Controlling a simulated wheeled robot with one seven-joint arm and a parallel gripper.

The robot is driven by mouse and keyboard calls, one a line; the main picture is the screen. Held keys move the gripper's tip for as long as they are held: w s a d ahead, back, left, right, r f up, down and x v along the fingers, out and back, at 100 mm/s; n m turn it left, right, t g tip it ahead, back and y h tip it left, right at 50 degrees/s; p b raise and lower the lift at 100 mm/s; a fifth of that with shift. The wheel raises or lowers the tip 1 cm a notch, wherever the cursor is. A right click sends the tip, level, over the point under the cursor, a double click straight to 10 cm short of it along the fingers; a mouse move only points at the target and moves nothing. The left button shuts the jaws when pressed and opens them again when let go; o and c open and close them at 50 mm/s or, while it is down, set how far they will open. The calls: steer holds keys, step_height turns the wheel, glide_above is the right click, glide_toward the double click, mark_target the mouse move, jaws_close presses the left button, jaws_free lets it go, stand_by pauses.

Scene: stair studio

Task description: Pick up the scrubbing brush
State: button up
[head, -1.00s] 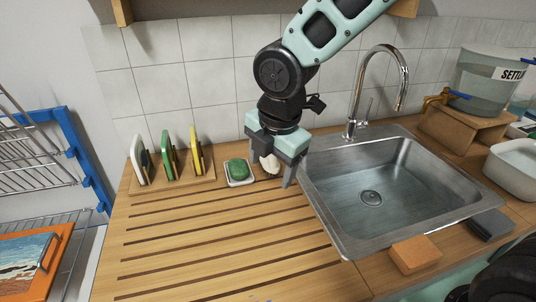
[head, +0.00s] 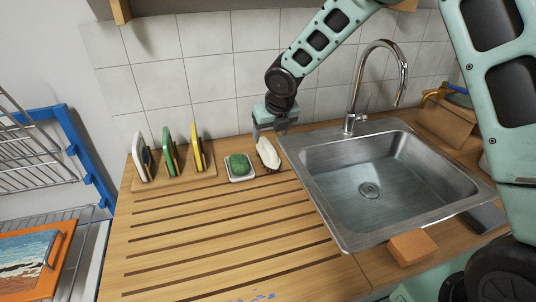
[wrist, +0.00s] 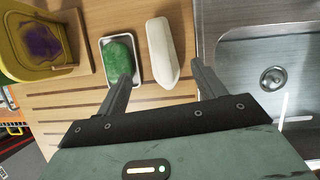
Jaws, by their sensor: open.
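The scrubbing brush looks like a long white block with a rounded end. It lies on the wooden counter between the soap dish and the sink; in the head view its white body (head: 268,154) shows just below my gripper (head: 271,131). In the wrist view the brush (wrist: 161,50) runs up and down the picture, its near end between my gripper's fingertips (wrist: 161,72). My gripper is open and empty, with a finger to each side of the brush in that view. I cannot tell how far above it the fingers are.
A wooden rack of sponges or boards (head: 172,184) stands further left. The sink (head: 372,170) and tap (head: 352,95) are right. A tiled wall (head: 215,85) is behind.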

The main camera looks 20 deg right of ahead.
mark_target(269, 144)
steer(key=p+x, duration=0.1)
steer(key=x, duration=0.8)
steer(key=shift+d+f, duration=0.15)
steer(key=shift+f, duration=0.15)
steer(key=c, duration=1.1)
